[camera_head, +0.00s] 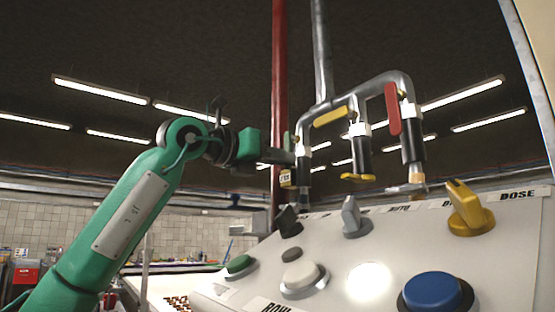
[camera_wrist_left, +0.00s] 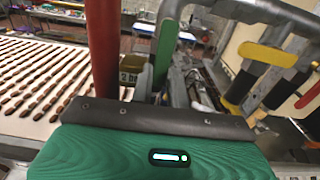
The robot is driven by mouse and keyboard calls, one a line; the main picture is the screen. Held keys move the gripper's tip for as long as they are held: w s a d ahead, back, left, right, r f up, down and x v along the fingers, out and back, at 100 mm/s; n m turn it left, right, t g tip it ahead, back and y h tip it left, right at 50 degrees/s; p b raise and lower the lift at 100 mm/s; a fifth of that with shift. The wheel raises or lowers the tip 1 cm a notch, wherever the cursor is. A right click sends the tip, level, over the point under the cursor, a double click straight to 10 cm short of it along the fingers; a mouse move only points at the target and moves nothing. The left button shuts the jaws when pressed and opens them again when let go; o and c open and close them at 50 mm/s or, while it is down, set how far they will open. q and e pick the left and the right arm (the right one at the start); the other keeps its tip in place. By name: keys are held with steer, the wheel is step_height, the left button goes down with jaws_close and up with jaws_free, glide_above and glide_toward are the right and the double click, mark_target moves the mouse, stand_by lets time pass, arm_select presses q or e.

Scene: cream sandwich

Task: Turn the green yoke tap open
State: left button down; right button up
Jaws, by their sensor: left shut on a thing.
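The green yoke tap handle (camera_wrist_left: 165,52) stands upright in the left wrist view, beside the red pole. In the head view only a thin green strip of it (camera_head: 287,139) shows behind my gripper, at the leftmost branch of the grey pipe yoke (camera_head: 345,97). My left gripper (camera_head: 284,156) reaches in from the left and is shut on the green handle. Its fingertips are mostly hidden; the left wrist view shows mainly its green body and dark front edge. My right gripper is in neither view.
A yellow handle (camera_head: 331,116) and a red handle (camera_head: 393,108) sit on the other branches. A red pole (camera_head: 278,80) stands close behind my gripper. Below is a white sloped panel (camera_head: 400,240) with knobs and buttons. A conveyor with rows of brown pieces (camera_wrist_left: 35,80) lies left.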

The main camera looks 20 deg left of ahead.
arm_select(q)
steer(key=c, duration=1.4)
jaws_free()
steer(key=shift+o, duration=0.2)
